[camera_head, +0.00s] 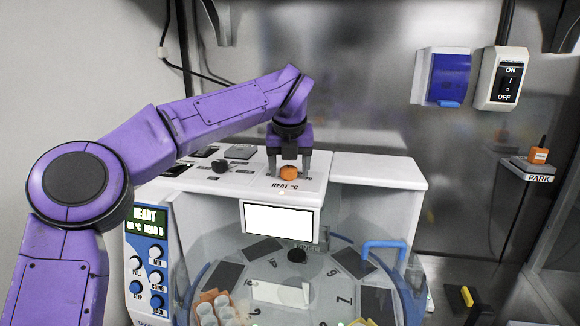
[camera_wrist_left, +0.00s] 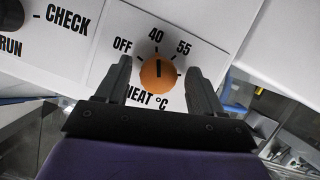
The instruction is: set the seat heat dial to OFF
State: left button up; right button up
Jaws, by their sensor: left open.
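The heat dial (camera_wrist_left: 158,74) is a round orange knob on the white panel, with a dark pointer line. In the left wrist view it is labelled HEAT °C, with OFF at left, 40 at top and 55 at right; the line points to about 40. The dial also shows in the head view (camera_head: 289,172), on top of the white machine (camera_head: 385,172). My left gripper (camera_head: 289,167) points down over it. Its fingers are open, one on each side of the dial; I cannot tell whether they touch it. My right gripper is not in view.
A black knob (camera_head: 221,166) sits left of the dial, near CHECK and RUN labels. The machine's display (camera_head: 148,221) reads READY and 40 °C. A blue handle (camera_head: 384,245) is on the clear front. An ON/OFF switch (camera_head: 508,83) and a blue wall box (camera_head: 448,77) hang at right.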

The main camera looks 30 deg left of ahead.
pick_arm(q)
jog(key=shift+s+r, duration=0.15)
jog(key=shift+s, duration=0.15)
jog(key=shift+w, duration=0.15)
jog(key=c, duration=1.1)
jog(key=shift+o, duration=0.2)
jog(key=shift+n, duration=0.3)
jog(key=n, duration=0.2)
jog(key=n+g+y+p, duration=0.1)
jog(key=n, duration=0.1)
jog(key=shift+w+d+y, duration=0.1)
jog(key=shift+y, duration=0.2)
jog(key=n+g+p, duration=0.1)
jog(key=n, duration=0.1)
jog(key=n+p, duration=0.1)
jog(key=n, duration=0.2)
jog(key=shift+w+g+y, duration=0.15)
jog(key=shift+g+y, duration=0.25)
jog(key=shift+n, duration=0.3)
jog(key=o, duration=1.1)
jog(key=shift+c, duration=0.2)
